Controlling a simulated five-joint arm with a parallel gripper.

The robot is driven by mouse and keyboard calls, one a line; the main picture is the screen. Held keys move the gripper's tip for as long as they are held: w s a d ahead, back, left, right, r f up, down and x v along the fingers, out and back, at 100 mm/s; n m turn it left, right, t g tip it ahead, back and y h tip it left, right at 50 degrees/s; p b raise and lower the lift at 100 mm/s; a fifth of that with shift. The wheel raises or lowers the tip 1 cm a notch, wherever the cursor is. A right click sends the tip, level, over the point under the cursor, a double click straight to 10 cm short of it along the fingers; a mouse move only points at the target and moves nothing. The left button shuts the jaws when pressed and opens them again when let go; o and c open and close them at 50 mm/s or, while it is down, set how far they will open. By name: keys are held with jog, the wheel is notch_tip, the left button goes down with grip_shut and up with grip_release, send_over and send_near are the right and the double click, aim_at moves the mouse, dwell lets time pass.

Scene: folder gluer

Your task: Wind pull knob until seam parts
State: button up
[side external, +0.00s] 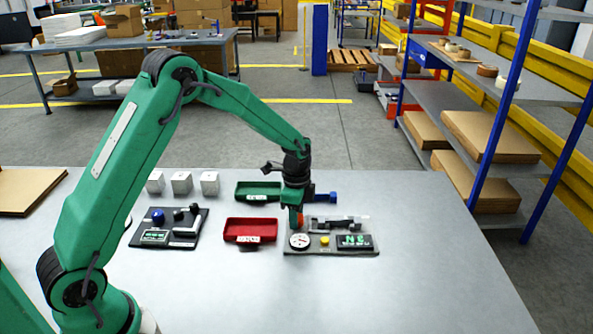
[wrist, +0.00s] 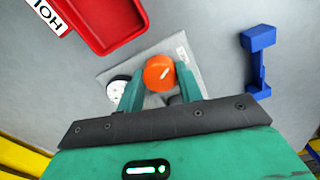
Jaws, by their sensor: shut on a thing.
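The orange pull knob (wrist: 159,73) with a white pointer mark is between the fingers of my gripper (wrist: 160,92) in the wrist view. My gripper is shut on it. In the side view my gripper (side external: 294,206) points down over the left part of the dark tester plate (side external: 325,250), and a bit of the orange knob (side external: 300,219) shows beside it. A round white dial (side external: 299,241), a yellow button (side external: 325,240) and a display with green characters (side external: 354,241) sit along the plate's front. A clamp-like fixture (side external: 335,223) lies behind them. The seam cannot be made out.
A red tray (side external: 250,231) stands left of the plate, with a green tray (side external: 258,191) behind it. A blue bracket (side external: 325,197) lies behind the plate. Another device (side external: 169,228) and several white cubes (side external: 182,183) are farther left. The table's right side is clear.

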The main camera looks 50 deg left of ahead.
jog(key=shift+r, duration=0.1)
dwell(0.3)
jog(key=o, duration=1)
jog(key=shift+r, duration=3.85)
